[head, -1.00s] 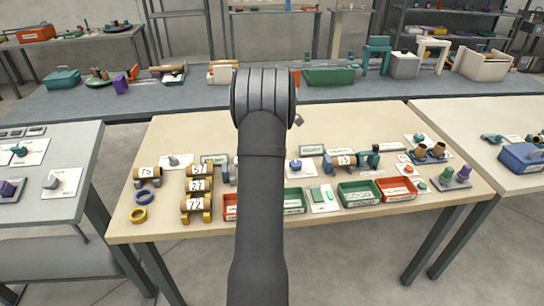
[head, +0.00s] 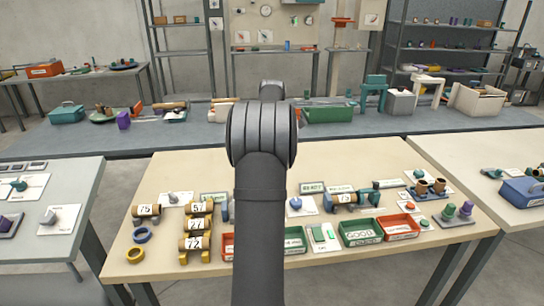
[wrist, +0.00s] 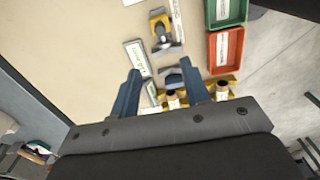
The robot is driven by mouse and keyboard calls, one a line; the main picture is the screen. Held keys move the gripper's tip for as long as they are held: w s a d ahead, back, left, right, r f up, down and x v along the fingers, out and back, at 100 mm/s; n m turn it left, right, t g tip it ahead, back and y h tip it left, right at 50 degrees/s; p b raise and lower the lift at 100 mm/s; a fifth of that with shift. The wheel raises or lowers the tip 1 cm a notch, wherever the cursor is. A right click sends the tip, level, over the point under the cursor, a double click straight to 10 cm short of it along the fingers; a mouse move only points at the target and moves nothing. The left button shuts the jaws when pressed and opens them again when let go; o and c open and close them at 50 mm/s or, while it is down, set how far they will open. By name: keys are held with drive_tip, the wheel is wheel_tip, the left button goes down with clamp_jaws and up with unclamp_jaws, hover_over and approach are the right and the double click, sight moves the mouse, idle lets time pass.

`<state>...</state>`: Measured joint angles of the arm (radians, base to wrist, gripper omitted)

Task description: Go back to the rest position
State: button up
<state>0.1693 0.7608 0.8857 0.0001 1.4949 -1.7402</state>
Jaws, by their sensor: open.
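My gripper (wrist: 159,68) shows in the wrist view with its two blue fingers apart and nothing seen between them. It points down over the cream table, above the labelled plates and yellow stands. In the head view my arm hides the middle of the table, and the gripper is out of sight behind it. The winder with a roll marked 73 (head: 345,198) sits on the table right of my arm. Rolls marked 57 (head: 198,208) and 72 (head: 194,243) lie on yellow stands left of my arm, with another between them. Roll 75 (head: 146,210) lies further left.
A green bin (head: 360,232) and a red bin (head: 398,227) stand near the front right edge. A blue ring (head: 141,235) and a yellow ring (head: 135,255) lie at the front left. Side tables flank the cream table, and a long grey bench (head: 270,135) runs behind.

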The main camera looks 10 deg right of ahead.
drive_tip(key=shift+f, duration=0.1)
wheel_tip(320, 180, down, 17)
drive_tip(key=shift+f, duration=0.15)
idle(0.4)
wheel_tip(320, 180, up, 17)
wheel_tip(320, 180, down, 17)
drive_tip(key=shift+f, duration=0.2)
drive_tip(key=shift+w+d+r, duration=0.1)
drive_tip(key=shift+d+r, duration=0.45)
wheel_tip(320, 180, up, 17)
drive_tip(key=s+a+r+t+h, duration=0.2)
drive_tip(key=s+a+r+t, duration=0.1)
drive_tip(key=s+a, duration=0.3)
drive_tip(key=shift+s, duration=0.7)
